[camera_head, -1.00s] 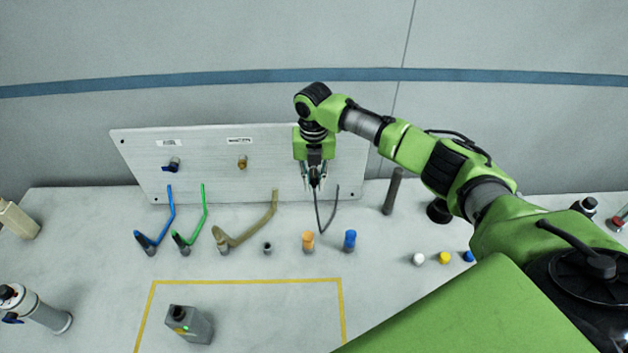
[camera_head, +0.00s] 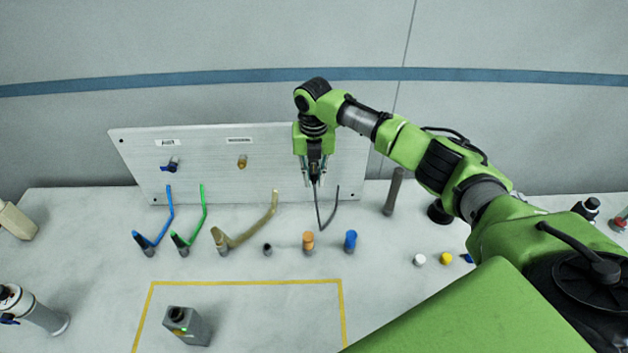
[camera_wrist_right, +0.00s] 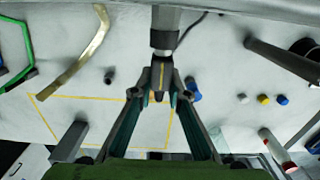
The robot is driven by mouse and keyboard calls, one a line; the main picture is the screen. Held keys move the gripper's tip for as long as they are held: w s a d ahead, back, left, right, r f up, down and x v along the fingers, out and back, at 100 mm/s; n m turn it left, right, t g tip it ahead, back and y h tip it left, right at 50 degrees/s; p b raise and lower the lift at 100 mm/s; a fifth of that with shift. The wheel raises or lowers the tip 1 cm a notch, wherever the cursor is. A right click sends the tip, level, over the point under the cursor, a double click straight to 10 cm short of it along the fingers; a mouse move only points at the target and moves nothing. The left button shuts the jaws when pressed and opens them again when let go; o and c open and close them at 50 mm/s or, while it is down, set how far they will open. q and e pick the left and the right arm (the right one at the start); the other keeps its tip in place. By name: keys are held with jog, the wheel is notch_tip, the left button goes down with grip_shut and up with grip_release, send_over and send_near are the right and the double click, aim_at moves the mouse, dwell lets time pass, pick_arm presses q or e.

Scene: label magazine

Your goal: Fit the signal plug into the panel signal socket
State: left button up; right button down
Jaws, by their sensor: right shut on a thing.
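My right gripper (camera_head: 314,180) is in front of the right part of the upright panel (camera_head: 205,183). It is shut on a small dark plug, which I take to be the signal plug (camera_wrist_right: 161,72); the fingers hide much of it. A thin dark grey cable (camera_head: 320,226) hangs in a loop below the gripper and rises toward the panel's lower right. No signal socket is visible; the gripper and wrist cover that part of the panel. Whether the plug touches the panel cannot be told. My left gripper is not in view.
Blue (camera_head: 170,212), green (camera_head: 204,208) and tan (camera_head: 262,222) hoses stand left of the gripper. Orange (camera_head: 308,241) and blue (camera_head: 350,240) cylinders stand below it. A dark post (camera_head: 393,192) stands to the right. A grey box (camera_head: 188,325) sits inside the yellow outline.

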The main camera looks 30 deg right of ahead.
aim_at(313, 171)
jog(key=shift+w+d+r+b, duration=0.1)
jog(key=shift+w+d+b, duration=0.1)
jog(key=shift+w+b, duration=0.25)
jog(key=c, duration=2.2)
grip_release()
jog(key=o, duration=0.3)
jog(key=shift+w, duration=0.1)
notch_tip(313, 171, up, 12)
jog(key=shift+f, duration=0.1)
jog(key=shift+f, duration=0.1)
